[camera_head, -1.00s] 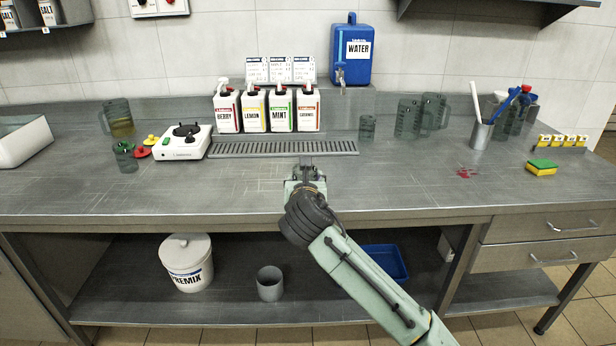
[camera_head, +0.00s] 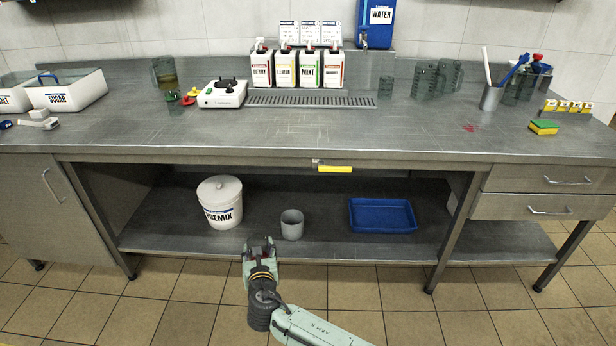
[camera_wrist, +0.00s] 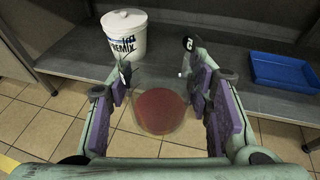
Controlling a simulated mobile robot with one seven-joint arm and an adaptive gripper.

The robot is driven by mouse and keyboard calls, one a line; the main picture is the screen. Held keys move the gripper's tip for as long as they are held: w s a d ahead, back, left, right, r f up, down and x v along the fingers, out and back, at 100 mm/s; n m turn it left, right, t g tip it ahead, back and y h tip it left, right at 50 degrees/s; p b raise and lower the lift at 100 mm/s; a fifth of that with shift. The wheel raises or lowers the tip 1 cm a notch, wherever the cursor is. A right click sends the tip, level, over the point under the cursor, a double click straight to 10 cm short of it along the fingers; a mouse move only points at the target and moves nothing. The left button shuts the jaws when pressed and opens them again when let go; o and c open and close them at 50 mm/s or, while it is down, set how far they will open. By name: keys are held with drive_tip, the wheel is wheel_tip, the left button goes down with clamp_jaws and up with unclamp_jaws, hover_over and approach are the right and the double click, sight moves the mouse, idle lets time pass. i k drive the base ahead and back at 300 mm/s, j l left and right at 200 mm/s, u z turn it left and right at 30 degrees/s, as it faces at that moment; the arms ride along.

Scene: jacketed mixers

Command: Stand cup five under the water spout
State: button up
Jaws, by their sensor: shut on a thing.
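My gripper (camera_head: 259,246) is low in front of the bench, at about the height of the lower shelf. In the wrist view, my gripper (camera_wrist: 160,95) is shut on a clear round cup (camera_wrist: 160,111) with a reddish disc showing inside or beneath it. The drip grate (camera_head: 310,101) lies left of and in front of the tank. A small dark clear cup (camera_head: 386,87) stands right of the grate.
Syrup bottles (camera_head: 300,68) stand behind the grate, with a white hotplate (camera_head: 222,94) to their left. Jugs (camera_head: 437,78) stand at right. The bench front edge (camera_head: 420,160) lies above my gripper. The shelf holds a premix bucket (camera_head: 220,203), a grey pot (camera_head: 292,224) and a blue tray (camera_head: 382,215).

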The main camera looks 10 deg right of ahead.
sight(361, 101)
drive_tip(key=i+j, duration=0.5)
drive_tip(key=i+j+z, duration=0.2)
drive_tip(key=z, duration=0.15)
drive_tip(key=i+j+z, duration=0.1)
drive_tip(key=j+z, duration=0.25)
drive_tip(key=j, duration=0.1)
